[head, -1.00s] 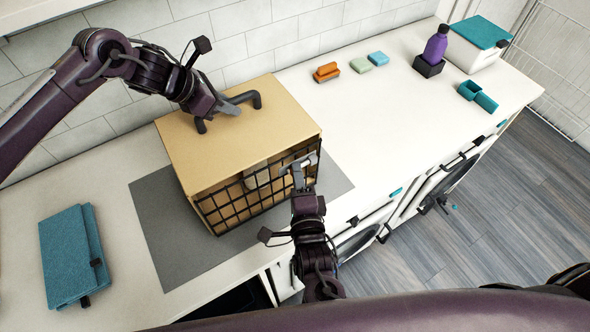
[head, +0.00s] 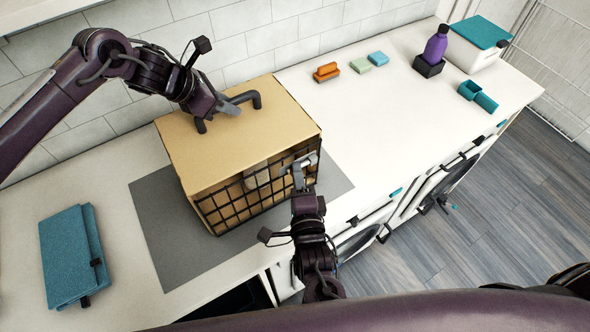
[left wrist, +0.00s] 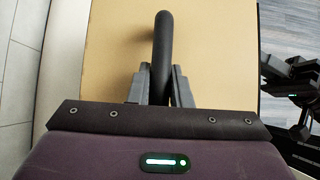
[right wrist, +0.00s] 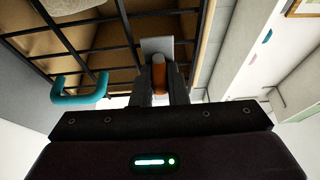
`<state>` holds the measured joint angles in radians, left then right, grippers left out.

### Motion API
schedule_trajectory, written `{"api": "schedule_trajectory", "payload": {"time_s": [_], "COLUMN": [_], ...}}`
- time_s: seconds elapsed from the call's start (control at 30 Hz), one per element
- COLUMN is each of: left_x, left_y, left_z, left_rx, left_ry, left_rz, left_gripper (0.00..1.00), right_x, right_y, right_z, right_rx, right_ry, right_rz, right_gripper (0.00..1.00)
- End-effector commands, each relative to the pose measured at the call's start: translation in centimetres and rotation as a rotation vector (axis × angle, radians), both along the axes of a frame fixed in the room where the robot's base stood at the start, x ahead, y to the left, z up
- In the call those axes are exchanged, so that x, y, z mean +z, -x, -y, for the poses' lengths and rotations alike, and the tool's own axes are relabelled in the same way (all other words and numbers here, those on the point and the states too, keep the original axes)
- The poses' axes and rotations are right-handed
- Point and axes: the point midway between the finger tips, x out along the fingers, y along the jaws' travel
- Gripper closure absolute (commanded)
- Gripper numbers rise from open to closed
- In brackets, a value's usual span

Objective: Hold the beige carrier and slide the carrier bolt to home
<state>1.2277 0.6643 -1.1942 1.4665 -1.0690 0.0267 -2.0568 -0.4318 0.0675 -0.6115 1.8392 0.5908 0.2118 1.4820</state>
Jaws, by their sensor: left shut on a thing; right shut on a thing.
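The beige carrier (head: 235,130) stands on a grey mat (head: 150,220), its dark grid door (head: 240,205) facing the front. My left gripper (head: 228,107) is shut on the dark top handle (head: 257,99); the handle bar also shows between its fingers in the left wrist view (left wrist: 163,50). My right gripper (head: 298,172) is at the upper right of the door, shut on the carrier bolt (head: 309,160). In the right wrist view an orange-brown bolt knob (right wrist: 158,76) sits between the fingers, below a grey plate (right wrist: 157,47). The fingers partly hide the bolt.
A folded teal cloth (head: 72,255) lies left of the mat. Orange, green and blue blocks (head: 326,71) lie at the back. A purple bottle (head: 436,45) in a dark holder and a white teal-lidded box (head: 475,50) stand far right. The counter between is mostly clear.

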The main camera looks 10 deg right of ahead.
Motion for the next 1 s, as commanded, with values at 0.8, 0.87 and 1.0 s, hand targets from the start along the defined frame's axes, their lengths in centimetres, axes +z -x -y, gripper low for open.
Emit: {"api": "schedule_trajectory", "payload": {"time_s": [0.8, 0.87, 1.0], "left_x": [0.2, 0.2, 0.2], "left_y": [-0.1, -0.1, -0.1], "left_z": [0.0, 0.0, -0.1], "left_rx": [0.001, 0.001, 0.001], "left_ry": [0.002, 0.001, 0.001], "left_rz": [0.004, 0.003, 0.003], "left_gripper": [1.0, 1.0, 1.0], "right_x": [-0.1, -0.1, -0.2], "right_y": [-0.5, -0.6, -0.8], "right_z": [1.4, 1.6, 2.0], "right_rx": [-0.004, -0.005, -0.005], "right_ry": [0.003, 0.004, 0.004], "right_rz": [-0.003, -0.003, -0.003], "right_gripper": [1.0, 1.0, 1.0]}}
